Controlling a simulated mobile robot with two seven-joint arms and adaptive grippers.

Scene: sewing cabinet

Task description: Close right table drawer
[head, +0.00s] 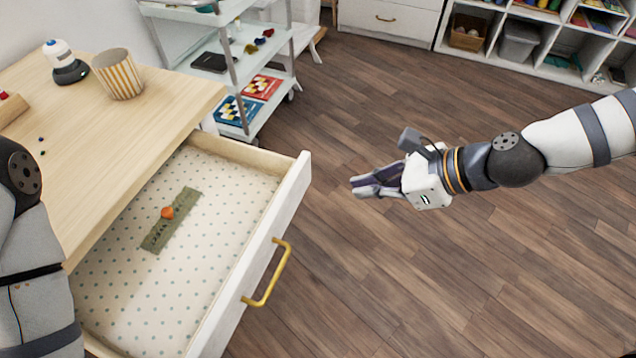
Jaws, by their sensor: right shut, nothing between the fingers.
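The table drawer (297,200) is pulled out from under the pale wooden table top (130,130). Its white front carries a brass handle (275,275). Its dotted lining holds a green strip (178,212) and a small orange object (167,213). My right gripper (358,187) is shut and empty, in the air over the floor to the right of the drawer front, apart from it and from the handle. My left arm shows at the left edge, but its gripper is outside the picture.
A striped cup (119,75) and a white-and-dark bottle-like object (64,62) stand on the table. A white shelf cart (238,70) stands behind the drawer. White shelving (545,60) is at the back right. The wooden floor (400,290) right of the drawer is clear.

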